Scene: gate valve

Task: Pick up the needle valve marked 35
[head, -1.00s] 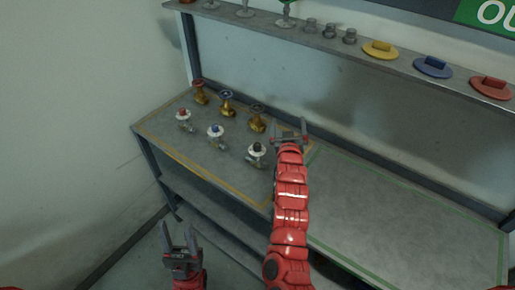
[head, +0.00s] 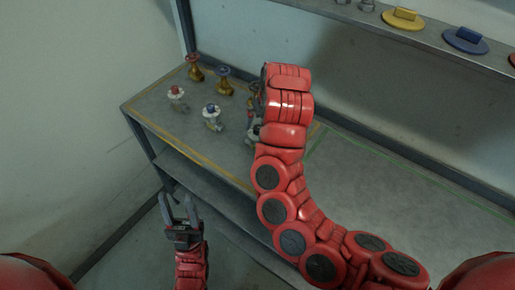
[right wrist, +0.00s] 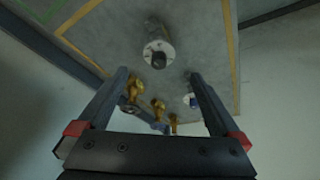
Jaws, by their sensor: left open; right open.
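On the bench's left part stand two rows of valves. The front row has silver valves with white discs: a red-knobbed one (head: 177,97), a blue-knobbed one (head: 212,115) and a black-knobbed one (head: 254,135), partly hidden by my right arm. No 35 marking is readable. In the right wrist view, the black-knobbed valve (right wrist: 158,52) shows beyond and between my right gripper's (right wrist: 158,75) open, empty fingers, knob facing the camera. The blue-knobbed valve (right wrist: 190,100) shows near the right finger. My left gripper (head: 178,208) is open and empty, in front of the bench.
Brass valves with a red wheel (head: 194,70) and a blue wheel (head: 223,80) stand in the back row, with a dark-wheeled one (right wrist: 133,89) beside them. A shelf (head: 440,42) holding yellow and blue handles runs above. The bench's right part (head: 400,190) is clear.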

